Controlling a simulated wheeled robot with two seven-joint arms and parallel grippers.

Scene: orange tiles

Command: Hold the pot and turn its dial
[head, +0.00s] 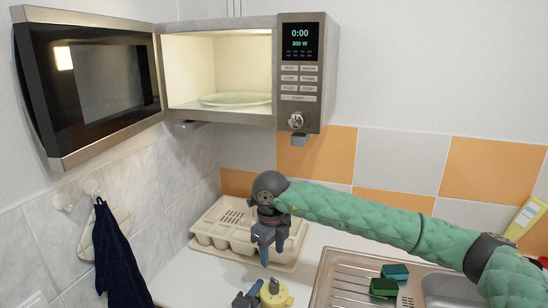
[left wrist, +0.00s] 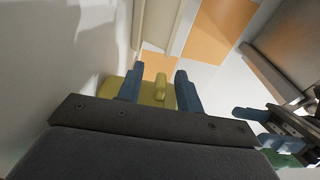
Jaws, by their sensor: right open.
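The small yellow pot (head: 282,299) stands on the white counter at the bottom edge of the head view, with a dark part on top. In the left wrist view the yellow pot (left wrist: 150,98) shows beyond my left fingers, with a raised yellow knob. My left gripper (head: 249,294) is low, just left of the pot; its blue fingers (left wrist: 161,84) are apart. Whether they touch the pot is unclear. My right gripper (head: 266,245) is open and empty, pointing down above and slightly left of the pot. The pot's lower part is cut off.
A cream dish rack (head: 203,240) stands behind my right gripper. The sink (head: 338,270), with sponges (head: 388,283), is at right. An open microwave (head: 305,80) hangs above. A dark towel (head: 117,260) hangs at left.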

